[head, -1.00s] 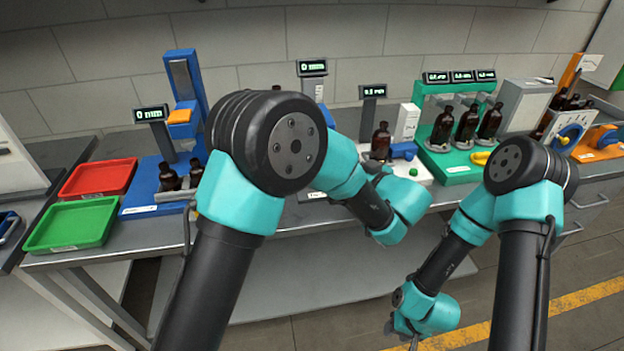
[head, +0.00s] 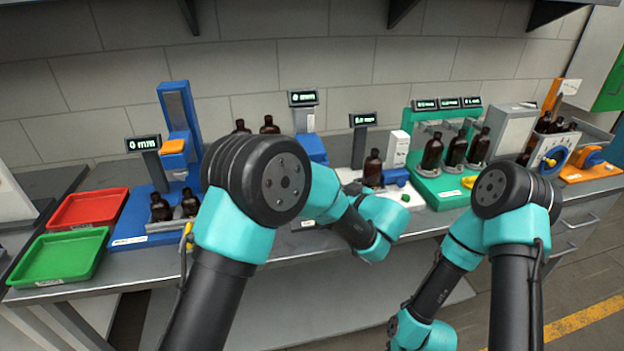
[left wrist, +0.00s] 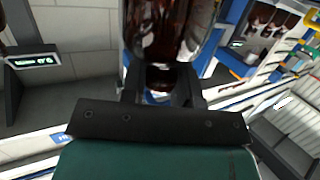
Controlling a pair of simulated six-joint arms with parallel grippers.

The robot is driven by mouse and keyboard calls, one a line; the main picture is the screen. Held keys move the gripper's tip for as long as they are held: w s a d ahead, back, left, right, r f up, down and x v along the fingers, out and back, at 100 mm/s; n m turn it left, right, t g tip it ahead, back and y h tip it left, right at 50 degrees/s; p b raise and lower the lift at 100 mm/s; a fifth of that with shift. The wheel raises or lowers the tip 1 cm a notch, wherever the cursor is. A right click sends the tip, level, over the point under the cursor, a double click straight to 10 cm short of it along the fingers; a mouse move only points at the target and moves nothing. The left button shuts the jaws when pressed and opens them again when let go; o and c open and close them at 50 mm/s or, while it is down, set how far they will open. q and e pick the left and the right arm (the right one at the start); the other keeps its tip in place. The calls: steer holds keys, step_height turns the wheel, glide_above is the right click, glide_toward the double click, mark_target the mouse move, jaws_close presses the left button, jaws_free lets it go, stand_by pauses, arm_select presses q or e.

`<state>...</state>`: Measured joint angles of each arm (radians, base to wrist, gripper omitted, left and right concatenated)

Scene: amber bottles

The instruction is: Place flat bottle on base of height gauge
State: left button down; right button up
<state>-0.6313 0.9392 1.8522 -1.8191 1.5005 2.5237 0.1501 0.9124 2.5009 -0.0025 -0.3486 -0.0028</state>
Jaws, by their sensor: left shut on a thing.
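In the left wrist view my left gripper (left wrist: 162,92) is shut on a dark amber bottle (left wrist: 168,28), which fills the top centre of the picture. In the head view this gripper and its bottle are hidden behind my own arm. A blue gauge stand with an upright column (head: 178,110), an orange block and a display reading 0 mm stands at left on the bench; I take it for the height gauge. Its blue base (head: 138,213) has two amber bottles (head: 175,206) near its front. My right gripper is below the head view's edge.
Red (head: 88,208) and green (head: 62,256) trays lie at far left. Two bottle tops (head: 256,125) show behind my left arm. A bottle (head: 372,168) stands at a white station, and several on a green stand (head: 440,190). A second blue device has a display (head: 303,97).

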arm_select(q)
steer(key=r+x, duration=0.1)
steer(key=x, duration=0.6)
steer(key=shift+w+r, duration=0.15)
steer(key=x, duration=0.3)
steer(key=r+x, duration=0.1)
steer(key=shift+w+a+f, duration=0.2)
steer(key=shift+w, duration=0.05)
steer(key=shift+f, duration=0.15)
steer(key=c, duration=0.9)
jaws_free()
steer(key=shift+o, duration=0.2)
